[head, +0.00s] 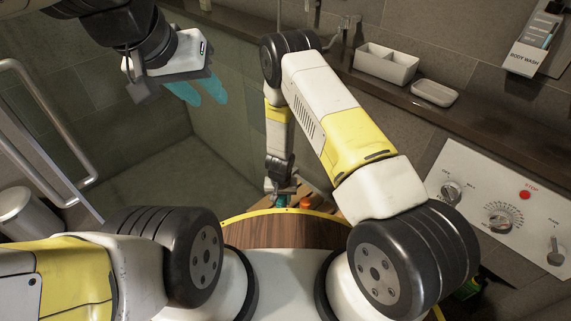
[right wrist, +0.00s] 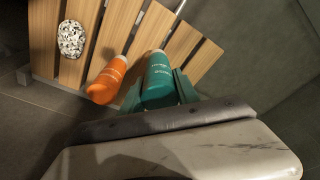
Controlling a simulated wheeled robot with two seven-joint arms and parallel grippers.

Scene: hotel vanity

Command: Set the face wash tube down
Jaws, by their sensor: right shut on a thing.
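In the head view my right gripper (head: 281,198) is low down, just beyond the round wooden top, and the tube is hard to tell from the fingers there. The slatted wooden surface lies behind the tube; whether they touch I cannot tell. My left gripper (head: 199,91) is open and empty at the upper left.
An orange bottle (right wrist: 107,80) is close beside the tube on the left, over the slatted wooden bench (right wrist: 140,35). A speckled oval item (right wrist: 72,39) lies further left on the slats. A metal rail (head: 45,135) stands at the left in the head view.

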